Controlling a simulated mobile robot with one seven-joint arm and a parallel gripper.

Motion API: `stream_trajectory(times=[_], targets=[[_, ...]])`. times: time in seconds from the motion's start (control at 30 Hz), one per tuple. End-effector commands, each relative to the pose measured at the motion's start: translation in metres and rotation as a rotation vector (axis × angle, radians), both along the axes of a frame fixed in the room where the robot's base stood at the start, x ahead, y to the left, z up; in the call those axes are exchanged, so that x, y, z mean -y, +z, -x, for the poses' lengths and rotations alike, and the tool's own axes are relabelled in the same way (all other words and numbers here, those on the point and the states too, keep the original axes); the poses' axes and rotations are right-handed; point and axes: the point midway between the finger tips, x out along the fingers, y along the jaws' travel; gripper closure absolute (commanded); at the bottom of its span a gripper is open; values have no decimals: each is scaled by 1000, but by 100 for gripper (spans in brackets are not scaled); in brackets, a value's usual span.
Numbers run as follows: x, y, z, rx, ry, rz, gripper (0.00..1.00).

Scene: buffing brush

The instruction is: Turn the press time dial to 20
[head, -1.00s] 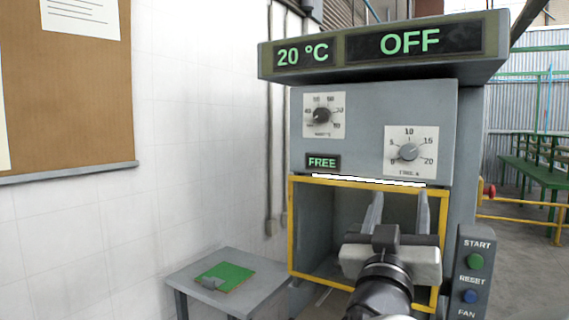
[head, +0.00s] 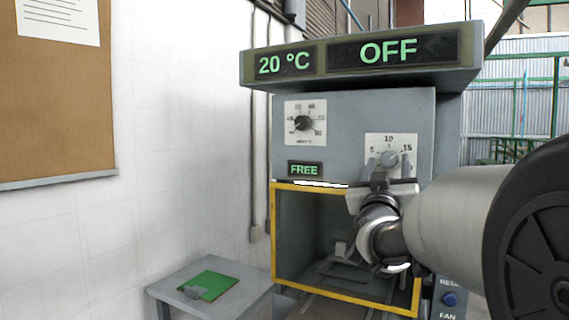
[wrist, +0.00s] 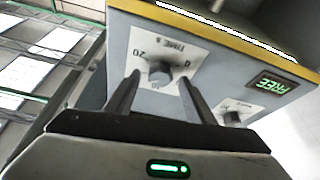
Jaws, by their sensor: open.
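The press time dial (head: 388,158) is a grey knob on a white scale plate on the right of the press front. In the head view the 5, 10 and 15 marks show; my gripper hides the lower part of the plate. My gripper (head: 390,170) is open right in front of the dial. In the wrist view the time dial (wrist: 162,72) shows upside down between the two fingertips of my gripper (wrist: 159,80), with a 20 on its plate. I cannot tell whether the fingers touch the knob, or where its pointer stands.
A second dial with a black knob (head: 304,123) sits to the upper left. A green FREE display (head: 305,169) is below it. The top displays read 20 °C and OFF (head: 400,50). The yellow-framed press opening (head: 273,235) is below. A small table (head: 240,288) stands at left.

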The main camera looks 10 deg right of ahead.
Motion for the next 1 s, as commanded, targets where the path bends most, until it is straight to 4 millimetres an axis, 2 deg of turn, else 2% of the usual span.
stream_trajectory(times=[0.33,0.6,1.0], targets=[[3,2,-4,0,0,0,51],[2,2,-4,0,0,0,92],[1,-1,-5,48,1,-69,92]])
